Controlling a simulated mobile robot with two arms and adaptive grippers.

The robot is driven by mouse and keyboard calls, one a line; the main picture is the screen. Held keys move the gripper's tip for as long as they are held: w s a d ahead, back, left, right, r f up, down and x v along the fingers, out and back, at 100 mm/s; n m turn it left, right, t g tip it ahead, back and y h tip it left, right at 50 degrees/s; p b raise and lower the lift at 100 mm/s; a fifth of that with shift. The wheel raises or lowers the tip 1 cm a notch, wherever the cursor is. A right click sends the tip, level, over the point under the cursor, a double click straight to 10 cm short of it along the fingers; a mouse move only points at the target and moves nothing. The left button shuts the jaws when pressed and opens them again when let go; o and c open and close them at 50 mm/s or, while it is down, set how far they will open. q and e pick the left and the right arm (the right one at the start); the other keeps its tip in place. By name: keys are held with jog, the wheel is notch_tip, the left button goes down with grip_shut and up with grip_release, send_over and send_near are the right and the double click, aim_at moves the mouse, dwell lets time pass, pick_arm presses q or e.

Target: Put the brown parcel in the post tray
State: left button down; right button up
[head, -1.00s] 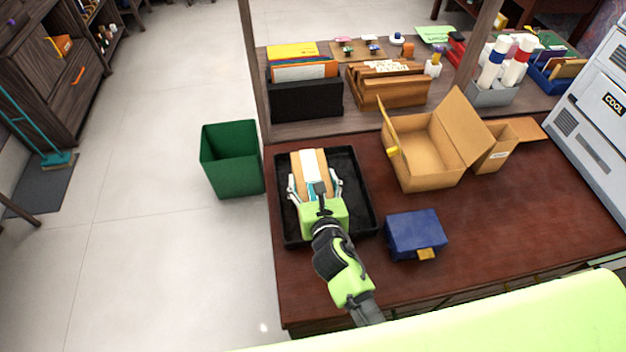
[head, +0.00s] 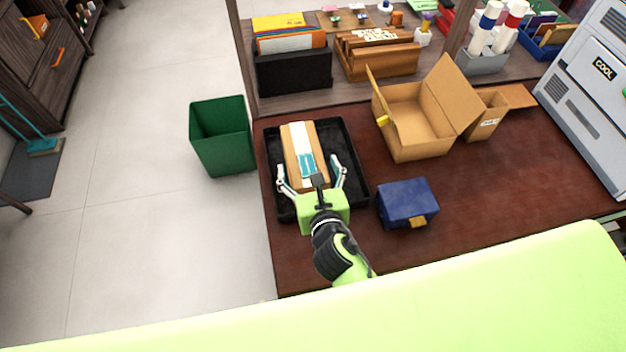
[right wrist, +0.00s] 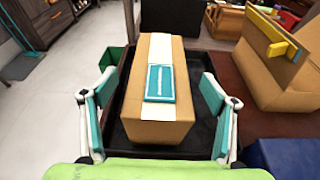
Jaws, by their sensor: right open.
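The brown parcel (head: 295,150), with a white strip and a teal label, lies in the black post tray (head: 352,163). The parcel also shows in the right wrist view (right wrist: 182,121), with the black tray (right wrist: 201,66) around it. My right gripper (head: 312,170) is open at the near end of the parcel. In the right wrist view its fingers (right wrist: 158,95) stand wide on both sides of the parcel, with a gap on each side. My left gripper is in neither view.
A blue box (head: 405,200) stands right of the tray. An open cardboard box (head: 415,135) is behind it. A green bin (head: 222,140) stands on the floor left of the desk. Black and wooden file holders (head: 378,58) line the back. The desk's right middle (head: 500,170) is clear.

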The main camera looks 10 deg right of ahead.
jog(key=v, duration=0.5)
jog(key=shift+s+r, duration=0.15)
jog(key=shift+s, duration=0.2)
